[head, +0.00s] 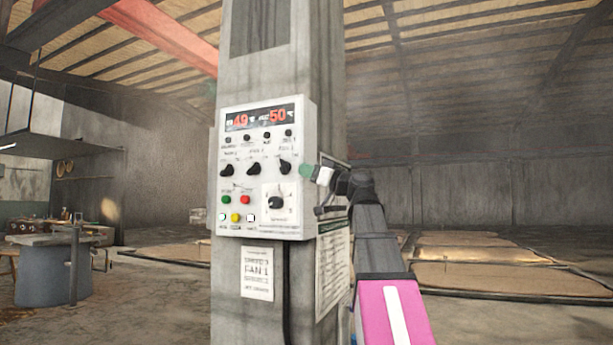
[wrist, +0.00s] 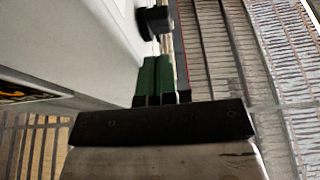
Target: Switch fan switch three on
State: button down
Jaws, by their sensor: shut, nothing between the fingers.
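A white control box (head: 234,208) is fixed to a concrete pillar. It carries a row of three black rotary switches: left (head: 227,170), middle (head: 254,168) and right (head: 284,167). Their labels are too small to read, so I cannot confirm which is fan switch three. The right one's pointer stands near upright. My gripper (head: 305,170) is just right of that right switch, at the box's right edge. In the wrist view the green fingers (wrist: 158,76) are closed together and empty. A black knob (wrist: 156,20) shows just beyond their tips, seemingly apart from them.
A larger dial (head: 275,203) and several coloured buttons sit lower on the box. A red display (head: 262,117) is above. A paper notice (head: 257,273) hangs below. A workbench (head: 50,239) stands far left. Open floor lies right, with low flat beds (head: 470,247).

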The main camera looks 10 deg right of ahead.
jog(key=v, duration=0.9)
jog(key=shift+f, duration=0.5)
jog(key=shift+d, duration=0.1)
